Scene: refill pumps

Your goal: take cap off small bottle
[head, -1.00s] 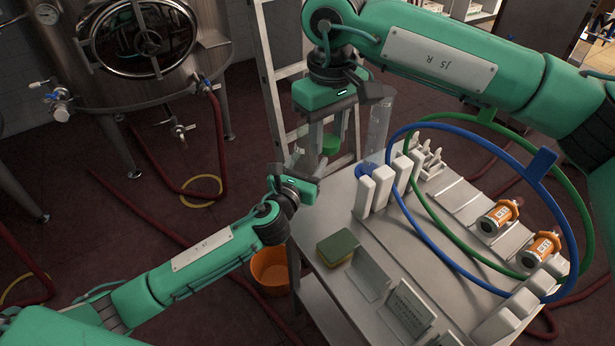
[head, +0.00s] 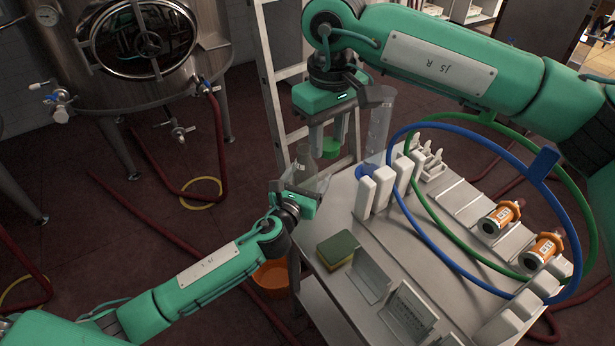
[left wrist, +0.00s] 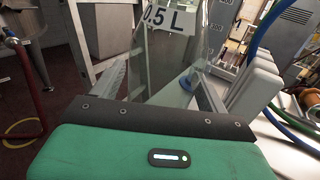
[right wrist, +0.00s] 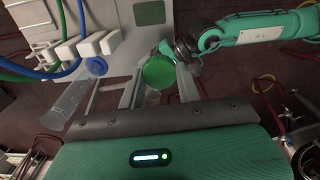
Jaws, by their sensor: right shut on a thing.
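The small bottle (head: 302,167) is clear and flask-like. It stands between the fingers of my left gripper (head: 306,183), held beside the table's left edge. In the left wrist view its "0.5 L" label (left wrist: 168,19) shows, with a finger on each side. My right gripper (head: 331,135) is shut on a round green cap (head: 333,147). The cap also shows in the right wrist view (right wrist: 158,72) between the fingertips. In the head view the cap is to the right of the bottle's neck and looks apart from it. The exact gap in depth is unclear.
A tall clear cylinder (head: 378,124) with a blue base stands close right of the cap. White blocks, blue and green hoops (head: 425,215) and orange-labelled parts (head: 500,216) are on the table. A sponge (head: 338,249) lies near its left edge. A ladder (head: 270,88) stands behind.

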